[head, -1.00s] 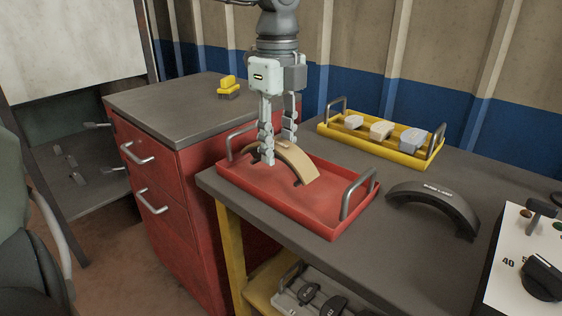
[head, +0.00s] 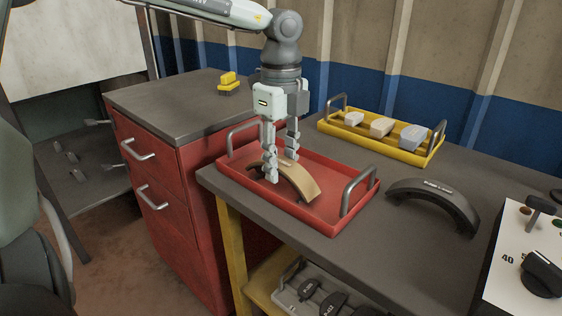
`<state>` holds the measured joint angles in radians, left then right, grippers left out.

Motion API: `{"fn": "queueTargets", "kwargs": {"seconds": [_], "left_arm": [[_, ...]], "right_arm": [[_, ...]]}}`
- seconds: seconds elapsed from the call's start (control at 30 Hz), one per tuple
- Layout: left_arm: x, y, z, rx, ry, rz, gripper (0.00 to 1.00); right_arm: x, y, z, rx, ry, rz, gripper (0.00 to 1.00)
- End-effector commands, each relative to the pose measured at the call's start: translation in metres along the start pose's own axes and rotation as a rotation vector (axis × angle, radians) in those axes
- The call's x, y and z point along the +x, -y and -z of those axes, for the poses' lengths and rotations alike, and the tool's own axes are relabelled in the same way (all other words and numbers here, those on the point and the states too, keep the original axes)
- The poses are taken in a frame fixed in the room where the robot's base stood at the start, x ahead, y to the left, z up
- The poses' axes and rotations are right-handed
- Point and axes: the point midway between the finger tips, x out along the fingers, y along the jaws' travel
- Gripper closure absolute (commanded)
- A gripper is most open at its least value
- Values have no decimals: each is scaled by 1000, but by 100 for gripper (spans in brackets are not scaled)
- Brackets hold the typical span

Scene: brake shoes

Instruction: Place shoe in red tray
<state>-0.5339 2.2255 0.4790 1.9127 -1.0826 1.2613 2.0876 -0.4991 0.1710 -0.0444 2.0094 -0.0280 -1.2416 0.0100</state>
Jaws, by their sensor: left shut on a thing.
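A tan curved brake shoe (head: 300,182) is in the red tray (head: 327,216), its arch upward. My left gripper (head: 280,170) comes down from above and is shut on the upper left part of the shoe, one finger on the near side and one on the far side. The shoe appears low, at or just above the tray floor; I cannot tell if it touches. A dark brake shoe (head: 434,196) stands arched on the table to the right of the tray. My right gripper is out of the view.
A yellow tray (head: 410,158) with several small blocks stands at the back. A control box (head: 515,270) with a dial is at the right. A red drawer cabinet (head: 170,185) with a yellow object (head: 229,83) on top is at the left. A lower shelf tray (head: 290,300) holds dark parts.

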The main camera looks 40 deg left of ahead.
Motion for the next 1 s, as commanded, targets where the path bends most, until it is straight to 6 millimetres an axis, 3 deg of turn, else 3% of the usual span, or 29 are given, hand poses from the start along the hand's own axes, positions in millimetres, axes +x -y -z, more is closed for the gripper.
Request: {"fn": "queueTargets", "kwargs": {"seconds": [0.07, 0.1, 0.23, 0.6, 0.7, 1.0], "left_arm": [[0, 1, 0, 0, 0, 2, 100], [0, 0, 0, 0, 0, 0, 63], [0, 0, 0, 0, 0, 0, 47], [-2, 0, 0, 0, 0, 0, 46], [-7, 0, 0, 0, 1, 1, 46], [-73, 1, 0, -1, 3, 4, 46]], "right_arm": [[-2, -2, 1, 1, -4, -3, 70], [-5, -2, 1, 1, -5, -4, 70], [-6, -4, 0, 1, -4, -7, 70], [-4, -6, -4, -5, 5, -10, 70], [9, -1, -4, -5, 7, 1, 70], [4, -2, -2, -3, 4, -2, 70]]}}
